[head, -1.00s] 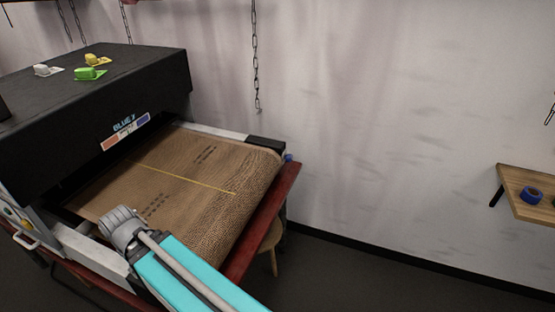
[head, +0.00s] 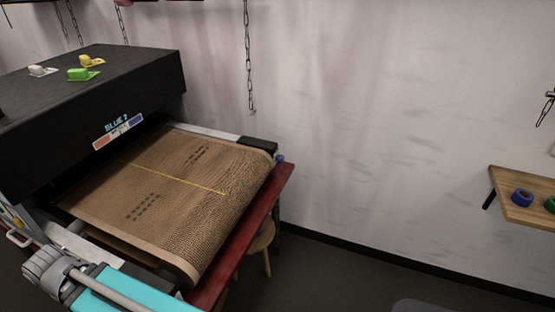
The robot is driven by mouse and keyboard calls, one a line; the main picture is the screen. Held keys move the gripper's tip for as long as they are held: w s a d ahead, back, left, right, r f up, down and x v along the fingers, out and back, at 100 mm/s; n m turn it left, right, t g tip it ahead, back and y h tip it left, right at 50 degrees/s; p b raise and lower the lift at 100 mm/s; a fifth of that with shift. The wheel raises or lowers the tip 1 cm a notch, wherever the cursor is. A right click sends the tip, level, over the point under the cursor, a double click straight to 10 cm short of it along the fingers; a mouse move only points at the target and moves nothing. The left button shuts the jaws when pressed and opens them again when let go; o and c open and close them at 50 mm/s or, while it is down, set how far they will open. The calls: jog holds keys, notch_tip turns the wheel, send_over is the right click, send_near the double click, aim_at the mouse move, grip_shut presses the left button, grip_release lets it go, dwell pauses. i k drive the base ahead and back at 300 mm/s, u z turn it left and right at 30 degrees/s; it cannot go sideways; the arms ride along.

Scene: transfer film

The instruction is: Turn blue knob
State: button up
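A small blue knob (head: 281,158) sticks out at the far right corner of the conveyor machine, beside a black end block (head: 258,144). It is small in the head view, so its turn angle cannot be read. My teal and grey arm crosses the lower left of the picture, in front of the machine's near side. My gripper is not in view, so its state and its distance from the knob are hidden. A small display (head: 117,124) on the black hood (head: 140,90) shows blue lettering starting with "BLUE".
A brown mesh belt (head: 160,190) runs out of the hood over a red table edge (head: 236,245). White, yellow and green pieces (head: 79,74) lie on the hood. A chain (head: 248,60) hangs by the wall. A wooden shelf (head: 510,182) at right holds a blue roll (head: 521,196).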

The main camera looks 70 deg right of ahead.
aim_at(280, 158)
jog(key=k, duration=1.85)
jog(key=z, duration=0.8)
jog(key=i, duration=0.95)
jog(key=z, duration=0.05)
